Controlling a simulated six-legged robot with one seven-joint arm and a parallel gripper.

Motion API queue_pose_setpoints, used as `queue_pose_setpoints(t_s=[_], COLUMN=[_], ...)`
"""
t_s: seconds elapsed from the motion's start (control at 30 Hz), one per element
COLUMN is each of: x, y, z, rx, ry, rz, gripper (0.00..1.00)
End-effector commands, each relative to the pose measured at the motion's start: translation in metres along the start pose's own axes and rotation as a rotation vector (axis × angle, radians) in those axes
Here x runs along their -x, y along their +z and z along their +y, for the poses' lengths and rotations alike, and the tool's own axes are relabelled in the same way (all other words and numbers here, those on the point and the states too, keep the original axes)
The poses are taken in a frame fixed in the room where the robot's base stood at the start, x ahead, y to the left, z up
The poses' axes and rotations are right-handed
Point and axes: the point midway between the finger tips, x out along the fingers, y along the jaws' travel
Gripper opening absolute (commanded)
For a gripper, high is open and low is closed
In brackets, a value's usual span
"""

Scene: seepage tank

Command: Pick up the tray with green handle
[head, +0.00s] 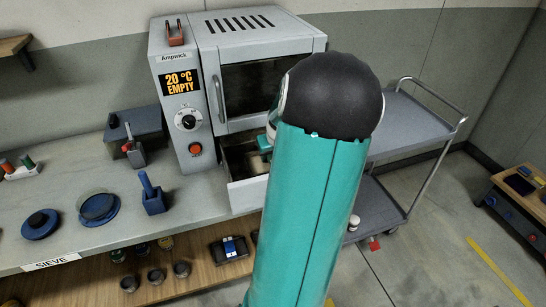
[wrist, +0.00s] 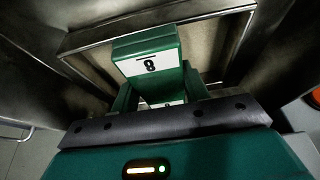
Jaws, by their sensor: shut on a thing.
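The green handle (wrist: 146,50) carries a white label with an 8 and stands in the middle of the wrist view. Behind it is a shallow tray with a metal rim (wrist: 230,13) and a brownish inside, between dark metal walls. My gripper (wrist: 162,92) is shut on the green handle; the handle partly hides the fingers. In the head view, my teal arm covers most of the gripper and the tray, at the open drawer (head: 246,196) under the oven.
The grey oven (head: 225,60) reads 20 °C EMPTY. Blue sieve parts (head: 98,208) and a blue-grey box (head: 137,130) stand on the counter (head: 150,235) at left. A grey trolley (head: 410,125) stands at right, its visible top clear.

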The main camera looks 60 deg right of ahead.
Motion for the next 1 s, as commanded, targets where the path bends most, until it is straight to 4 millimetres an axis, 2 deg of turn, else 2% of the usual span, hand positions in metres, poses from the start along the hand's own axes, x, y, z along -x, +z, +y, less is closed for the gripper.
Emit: queue_pose_setpoints(t_s=[0.17, 0.33, 0.67, 1.0], x=[0.009, 0.037, 0.108, 0.147], y=[-0.004, -0.016, 0.001, 0.035], z=[0.001, 0.001, -0.032, -0.066], rx=[0.0, 0.0, 0.003, 0.002], ry=[0.003, 0.004, 0.004, 0.002], rz=[0.002, 0.005, 0.005, 0.003], gripper=[0.14, 0.14, 0.14, 0.14])
